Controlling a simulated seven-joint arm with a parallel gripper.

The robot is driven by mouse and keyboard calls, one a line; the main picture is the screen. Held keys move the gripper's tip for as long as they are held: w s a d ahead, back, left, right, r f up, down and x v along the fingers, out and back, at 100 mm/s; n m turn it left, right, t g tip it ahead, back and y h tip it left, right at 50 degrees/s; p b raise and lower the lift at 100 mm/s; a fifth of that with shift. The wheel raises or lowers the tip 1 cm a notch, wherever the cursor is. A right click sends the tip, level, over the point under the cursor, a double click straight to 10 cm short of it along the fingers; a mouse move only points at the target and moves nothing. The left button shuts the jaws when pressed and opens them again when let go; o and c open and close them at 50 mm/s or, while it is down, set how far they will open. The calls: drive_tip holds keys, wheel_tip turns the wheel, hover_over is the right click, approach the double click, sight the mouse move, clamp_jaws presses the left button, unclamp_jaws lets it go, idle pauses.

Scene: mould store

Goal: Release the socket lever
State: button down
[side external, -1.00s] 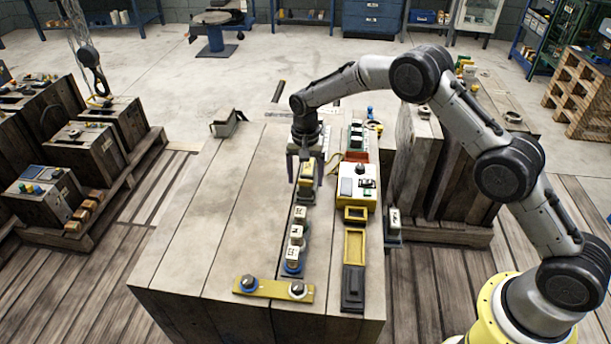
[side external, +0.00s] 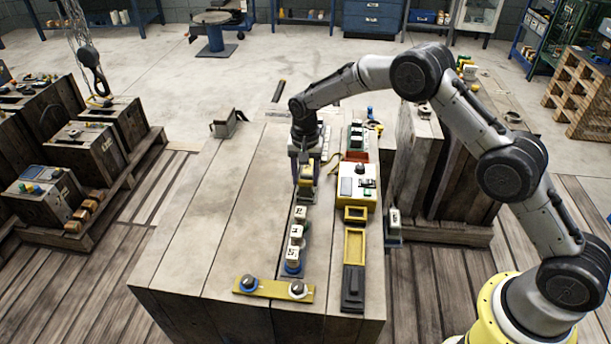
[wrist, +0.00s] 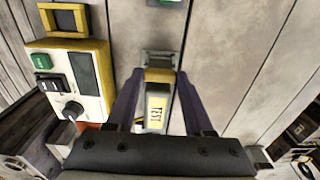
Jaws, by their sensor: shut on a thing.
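My gripper (side external: 306,182) is over the dark strip on the wooden bench top, pointing down. It is shut on a yellow and grey block with a white label reading TEST, seen in the wrist view (wrist: 157,103) and between the fingers in the side view (side external: 306,172). In the wrist view the fingers lie on both sides of the block. A small grey part (wrist: 159,59) sits at the block's far end. I cannot tell which part of the block is the socket lever, and the fingers partly hide its sides.
White lettered blocks (side external: 296,232) stand in a row on the strip in front of my gripper. A yellow and white control box (side external: 357,186) stands close to the right, with a yellow tray (side external: 354,246) nearer. A yellow bar with two knobs (side external: 273,289) lies at the front.

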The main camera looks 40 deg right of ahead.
sight(304, 187)
drive_tip(key=s+a+t+h, duration=0.2)
drive_tip(key=t+h, duration=0.1)
drive_tip(key=shift+s+a+f, duration=0.15)
drive_tip(key=shift+a+f, duration=0.05)
drive_tip(key=shift+f, duration=0.05)
drive_tip(key=shift+s+a+f, duration=0.5)
drive_tip(key=shift+s+a, duration=0.05)
drive_tip(key=shift+s, duration=0.05)
drive_tip(key=shift+s+a+f, duration=0.35)
drive_tip(key=shift+f, duration=0.05)
drive_tip(key=shift+s+a+f, duration=0.1)
drive_tip(key=shift+s+f, duration=0.05)
drive_tip(key=shift+f, duration=0.05)
drive_tip(key=shift+c, duration=1.4)
unclamp_jaws()
drive_tip(key=shift+r, duration=0.15)
drive_tip(key=shift+r, duration=0.15)
